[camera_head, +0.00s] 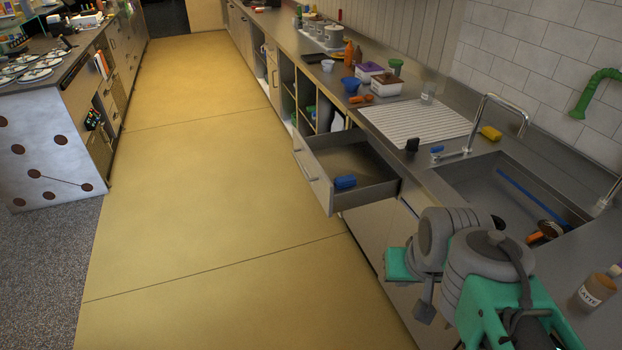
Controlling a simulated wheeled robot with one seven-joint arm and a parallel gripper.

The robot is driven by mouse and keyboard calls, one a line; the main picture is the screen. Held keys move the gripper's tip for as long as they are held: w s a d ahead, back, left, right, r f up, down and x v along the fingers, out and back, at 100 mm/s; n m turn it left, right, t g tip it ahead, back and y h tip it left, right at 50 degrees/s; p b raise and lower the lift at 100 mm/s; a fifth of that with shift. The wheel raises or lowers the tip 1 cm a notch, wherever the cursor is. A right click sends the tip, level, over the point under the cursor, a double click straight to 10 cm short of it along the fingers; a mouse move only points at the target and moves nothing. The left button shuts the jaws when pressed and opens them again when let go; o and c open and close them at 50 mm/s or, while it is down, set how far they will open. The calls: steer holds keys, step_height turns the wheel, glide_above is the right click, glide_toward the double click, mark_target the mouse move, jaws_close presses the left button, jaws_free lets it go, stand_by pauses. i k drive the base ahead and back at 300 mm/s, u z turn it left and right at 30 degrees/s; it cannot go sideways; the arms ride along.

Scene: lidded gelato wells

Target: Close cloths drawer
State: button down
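The cloths drawer (311,180) stands pulled out from the right-hand counter, over the yellow floor. Its front panel with a pale handle faces left. A small blue item (345,182), perhaps a folded cloth, lies inside near the front; the rest of the visible drawer floor looks bare. My arm is at the lower right, in front of the counter and nearer the camera than the drawer. The end of my gripper (424,311) seems to be the small grey part hanging below the teal piece, apart from the drawer. Its fingers are too small and covered to read.
A sink (520,200) with a tap lies right of the drawer. A ribbed draining board (418,122), tubs and bottles stand on the counter. Open shelves (307,98) lie beyond the drawer. The yellow aisle floor (200,180) is clear.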

mark_target(324, 158)
steer(key=u, duration=0.4)
steer(key=i, duration=0.85)
steer(key=u, duration=1.3)
steer(key=i, duration=0.6)
steer(key=u, duration=0.55)
